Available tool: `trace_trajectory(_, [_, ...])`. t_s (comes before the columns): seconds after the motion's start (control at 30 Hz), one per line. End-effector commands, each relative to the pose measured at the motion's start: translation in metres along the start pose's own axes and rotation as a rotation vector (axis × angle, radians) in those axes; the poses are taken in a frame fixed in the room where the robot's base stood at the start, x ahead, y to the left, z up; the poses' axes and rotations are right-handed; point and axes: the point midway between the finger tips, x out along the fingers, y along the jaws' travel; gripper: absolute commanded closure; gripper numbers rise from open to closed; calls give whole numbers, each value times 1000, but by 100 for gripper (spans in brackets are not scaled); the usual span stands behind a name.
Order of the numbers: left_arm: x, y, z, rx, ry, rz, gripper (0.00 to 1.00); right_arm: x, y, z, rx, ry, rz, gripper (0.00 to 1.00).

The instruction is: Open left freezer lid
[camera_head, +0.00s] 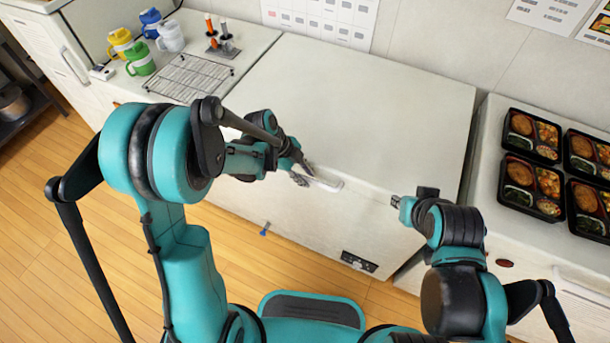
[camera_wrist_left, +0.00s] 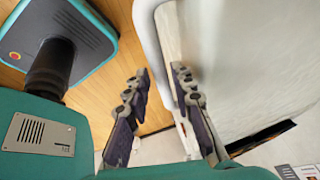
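The left freezer is the white chest in the middle of the head view. Its lid (camera_head: 350,100) lies flat and looks closed, with a white handle (camera_head: 326,184) on its front edge. My left gripper (camera_head: 300,176) is at the left end of this handle. In the left wrist view its two fingers (camera_wrist_left: 160,98) stand apart, with the pale handle bar (camera_wrist_left: 150,30) running down toward the space between them. I cannot tell whether either finger touches it. My right gripper (camera_head: 397,202) is a small grey tip in front of the freezer, mostly hidden by its wrist.
Black bento trays (camera_head: 532,136) with food stand on the white unit at the right. A wire rack (camera_head: 189,78), several coloured mugs (camera_head: 139,58) and bottles stand on the left counter (camera_head: 262,38). The lid top is clear. A wall stands behind the freezer.

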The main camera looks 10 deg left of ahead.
Motion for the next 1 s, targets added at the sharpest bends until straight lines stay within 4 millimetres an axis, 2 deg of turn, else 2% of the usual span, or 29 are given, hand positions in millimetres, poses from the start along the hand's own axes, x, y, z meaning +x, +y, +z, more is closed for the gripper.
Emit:
trace_trajectory(0.03, [0, 0, 0, 0, 0, 0, 84, 0, 0, 0, 0, 0, 0, 74])
trace_trajectory(0.1, [0, 0, 0, 0, 0, 0, 100, 0, 0, 0, 0, 0, 0, 74])
trace_trajectory(0.37, [-2, 0, -1, -1, 0, 3, 100, -1, 0, -1, 0, 0, 0, 74])
trace_trajectory(0.57, [-24, -7, -10, -13, 0, 30, 100, -15, 0, -11, 0, 0, 0, 74])
trace_trajectory(0.77, [-73, -24, -31, -40, 0, 102, 100, -47, 0, -34, 0, 0, 0, 74])
trace_trajectory(1.0, [-152, -60, -64, -48, 0, 115, 100, -94, 0, -67, 0, 0, 0, 74])
